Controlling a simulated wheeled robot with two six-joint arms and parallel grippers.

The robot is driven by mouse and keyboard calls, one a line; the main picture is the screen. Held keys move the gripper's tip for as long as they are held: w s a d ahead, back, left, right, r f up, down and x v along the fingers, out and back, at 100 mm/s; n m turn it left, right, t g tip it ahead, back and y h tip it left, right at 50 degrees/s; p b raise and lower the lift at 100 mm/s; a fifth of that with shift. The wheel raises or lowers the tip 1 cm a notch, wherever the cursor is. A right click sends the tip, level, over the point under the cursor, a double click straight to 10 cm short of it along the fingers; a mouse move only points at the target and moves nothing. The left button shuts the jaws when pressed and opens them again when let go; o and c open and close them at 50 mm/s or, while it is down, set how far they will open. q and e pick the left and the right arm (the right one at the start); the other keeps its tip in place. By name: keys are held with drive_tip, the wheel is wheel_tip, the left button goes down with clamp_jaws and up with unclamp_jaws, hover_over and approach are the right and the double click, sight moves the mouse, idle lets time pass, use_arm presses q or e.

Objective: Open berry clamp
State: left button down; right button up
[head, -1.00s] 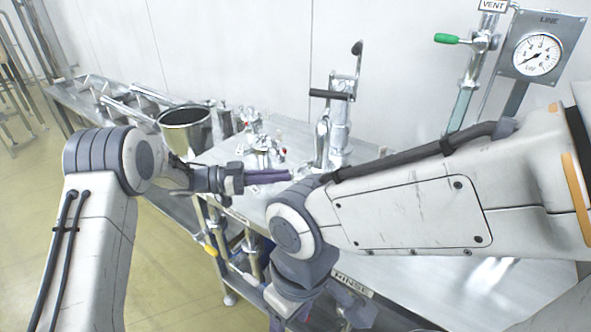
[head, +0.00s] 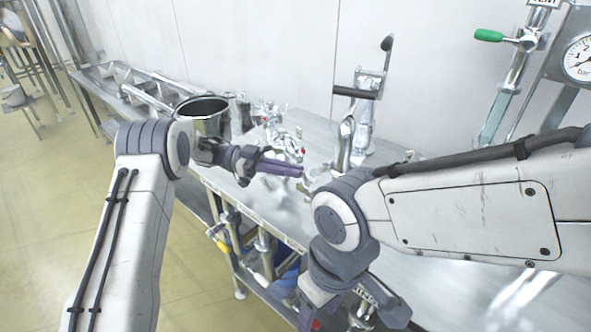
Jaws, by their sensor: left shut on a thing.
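My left gripper (head: 300,170) reaches right over the table's near edge, its purple fingers together. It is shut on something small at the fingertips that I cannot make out. A small shiny metal piece (head: 318,178) is just beyond the tips, partly hidden by my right arm. Several metal fittings and clamps (head: 278,125), some with small red parts, stand behind the gripper; I cannot tell which is the berry clamp. My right gripper (head: 318,312) hangs low in front of the table, at the bottom edge of the view, and its jaws do not show clearly.
An open metal pot (head: 205,122) stands left of the fittings. A metal stand with a black handle (head: 358,92) rises behind my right arm. A pipe with a green lever (head: 490,36) and a pressure gauge (head: 582,58) are at the right. Items fill the shelf below the table.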

idle(0.4)
use_arm(q)
drive_tip(key=c, duration=1)
unclamp_jaws()
drive_tip(key=p+v, duration=1)
drive_tip(key=shift+a, duration=0.25)
